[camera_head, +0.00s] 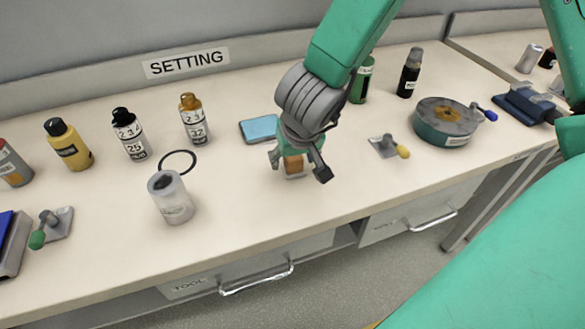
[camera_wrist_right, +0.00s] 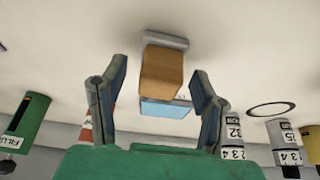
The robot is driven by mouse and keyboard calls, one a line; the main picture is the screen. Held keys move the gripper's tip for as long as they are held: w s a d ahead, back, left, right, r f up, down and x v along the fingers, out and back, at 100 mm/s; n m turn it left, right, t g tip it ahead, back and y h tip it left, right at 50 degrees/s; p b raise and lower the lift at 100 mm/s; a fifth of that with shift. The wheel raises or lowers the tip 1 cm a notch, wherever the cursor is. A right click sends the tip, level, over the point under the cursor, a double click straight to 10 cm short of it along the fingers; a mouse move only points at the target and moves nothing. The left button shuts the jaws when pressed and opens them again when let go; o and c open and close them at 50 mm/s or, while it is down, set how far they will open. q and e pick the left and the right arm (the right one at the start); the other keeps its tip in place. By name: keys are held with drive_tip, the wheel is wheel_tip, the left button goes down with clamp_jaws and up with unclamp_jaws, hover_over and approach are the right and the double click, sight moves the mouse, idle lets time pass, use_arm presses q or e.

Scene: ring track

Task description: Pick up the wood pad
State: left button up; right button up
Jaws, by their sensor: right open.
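The wood pad (camera_head: 294,165) is a small orange-brown block with a grey plate at one end, on the pale worktop. In the right wrist view the wood pad (camera_wrist_right: 162,78) shows in the middle, between the two spread fingers. My right gripper (camera_head: 297,170) is open, directly over the pad, with a finger on each side of it; it also shows in the wrist view (camera_wrist_right: 158,74). I see gaps between the fingers and the block in the wrist view. The gripper partly hides the pad in the head view. My left gripper is not in view.
A light-blue pad (camera_head: 259,128) lies just behind the gripper. A yellow-tipped tool (camera_head: 388,147) and a round tin (camera_head: 445,124) are to the right. The worktop's front edge is near.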

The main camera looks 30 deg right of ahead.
drive_tip(key=shift+w+f, duration=0.15)
drive_tip(key=shift+f, duration=0.3)
drive_tip(key=shift+r, duration=0.15)
drive_tip(key=c, duration=1.1)
wheel_tip(320, 180, up, 10)
drive_tip(key=p, duration=0.5)
drive_tip(key=shift+p, duration=0.35)
